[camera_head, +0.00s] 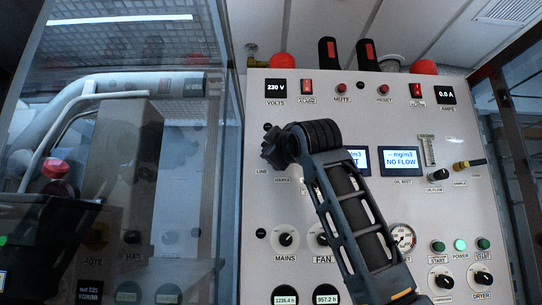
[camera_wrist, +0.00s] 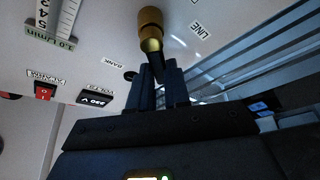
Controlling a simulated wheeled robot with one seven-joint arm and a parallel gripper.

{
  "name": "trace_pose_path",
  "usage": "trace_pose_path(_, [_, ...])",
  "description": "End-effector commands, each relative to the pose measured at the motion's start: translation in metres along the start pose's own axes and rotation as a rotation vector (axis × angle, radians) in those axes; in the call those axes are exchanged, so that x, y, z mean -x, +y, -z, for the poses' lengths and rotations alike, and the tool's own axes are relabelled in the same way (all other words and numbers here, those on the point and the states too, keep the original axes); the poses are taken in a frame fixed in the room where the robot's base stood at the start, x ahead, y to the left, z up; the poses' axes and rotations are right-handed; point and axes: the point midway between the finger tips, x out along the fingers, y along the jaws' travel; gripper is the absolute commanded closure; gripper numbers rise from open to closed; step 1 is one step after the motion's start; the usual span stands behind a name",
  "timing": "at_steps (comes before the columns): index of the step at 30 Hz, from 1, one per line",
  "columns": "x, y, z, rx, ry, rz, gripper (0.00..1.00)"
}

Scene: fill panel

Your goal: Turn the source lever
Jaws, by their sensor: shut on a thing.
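The source lever shows in the wrist view as a brass fitting (camera_wrist: 150,22) on the pale panel, with a short black handle (camera_wrist: 154,58) reaching down from it. The LINE label (camera_wrist: 196,30) is to its right and the BANK label (camera_wrist: 112,64) to its lower left. My gripper (camera_wrist: 159,72) has its two dark fingers on either side of the handle and is shut on it. In the head view my gripper (camera_head: 274,150) is against the panel's upper left, by the LINE label (camera_head: 262,171). It hides the lever there.
The panel (camera_head: 335,115) carries displays, switches, knobs and gauges. My forearm covers its middle. A brass-ended black lever (camera_head: 470,163) is at the right. A glass enclosure (camera_head: 215,130) stands close on the left. In the wrist view a flow scale (camera_wrist: 55,20) is at upper left.

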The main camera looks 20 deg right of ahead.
Motion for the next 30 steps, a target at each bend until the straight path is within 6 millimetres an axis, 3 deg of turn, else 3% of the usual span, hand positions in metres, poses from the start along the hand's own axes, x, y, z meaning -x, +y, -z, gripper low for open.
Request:
trace_pose_path(18, [0.002,0.014,-0.006,-0.535,-0.003,-0.216,1.00])
trace_pose_path(30, [0.004,0.021,-0.011,-0.771,-0.005,-0.315,1.00])
